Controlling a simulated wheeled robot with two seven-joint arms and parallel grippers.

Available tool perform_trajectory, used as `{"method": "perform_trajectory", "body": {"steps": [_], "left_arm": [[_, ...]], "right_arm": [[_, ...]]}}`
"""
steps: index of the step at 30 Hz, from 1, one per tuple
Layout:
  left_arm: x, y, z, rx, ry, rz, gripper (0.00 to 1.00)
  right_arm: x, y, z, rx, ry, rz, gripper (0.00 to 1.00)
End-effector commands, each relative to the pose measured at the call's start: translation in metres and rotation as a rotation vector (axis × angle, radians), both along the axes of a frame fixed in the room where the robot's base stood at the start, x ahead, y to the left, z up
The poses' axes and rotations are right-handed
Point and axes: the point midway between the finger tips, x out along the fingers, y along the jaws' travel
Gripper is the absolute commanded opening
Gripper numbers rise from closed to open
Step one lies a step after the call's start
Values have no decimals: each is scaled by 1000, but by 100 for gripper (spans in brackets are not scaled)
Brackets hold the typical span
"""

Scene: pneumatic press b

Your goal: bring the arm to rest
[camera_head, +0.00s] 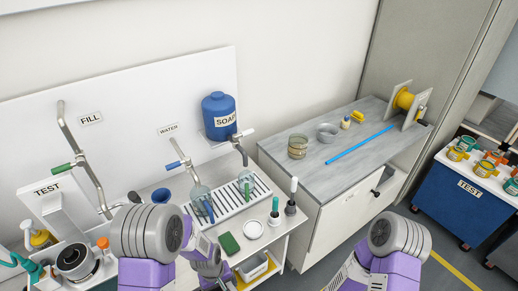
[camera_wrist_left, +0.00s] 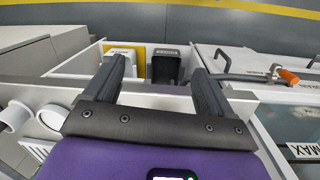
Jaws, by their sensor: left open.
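My left gripper (camera_wrist_left: 158,72) is open in the left wrist view, with its two dark fingers spread apart and nothing held between them. Beyond the fingers is an open white drawer or bin (camera_wrist_left: 75,62) holding a light block and a dark block (camera_wrist_left: 166,64). I cannot tell whether the fingers touch its edge. In the head view my left arm (camera_head: 150,232) is bent at the lower left, and its fingers are not clearly visible. My right arm (camera_head: 398,240) is folded at the bottom right, and its gripper does not show.
A blue cart (camera_head: 455,203) stands far right. Floor (camera_head: 425,268) shows between them.

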Motion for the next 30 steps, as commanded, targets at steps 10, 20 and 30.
{"method": "perform_trajectory", "body": {"steps": [10,20,30], "left_arm": [[-86,-14,-86,-195,-42,-152,84],[-110,-28,-96,-262,-113,-200,84],[-109,-27,-96,-260,-113,-201,84]], "right_arm": [[-1,0,-20,1,3,0,84],[-1,0,-25,1,3,0,84],[-1,0,-24,1,3,0,84]]}}
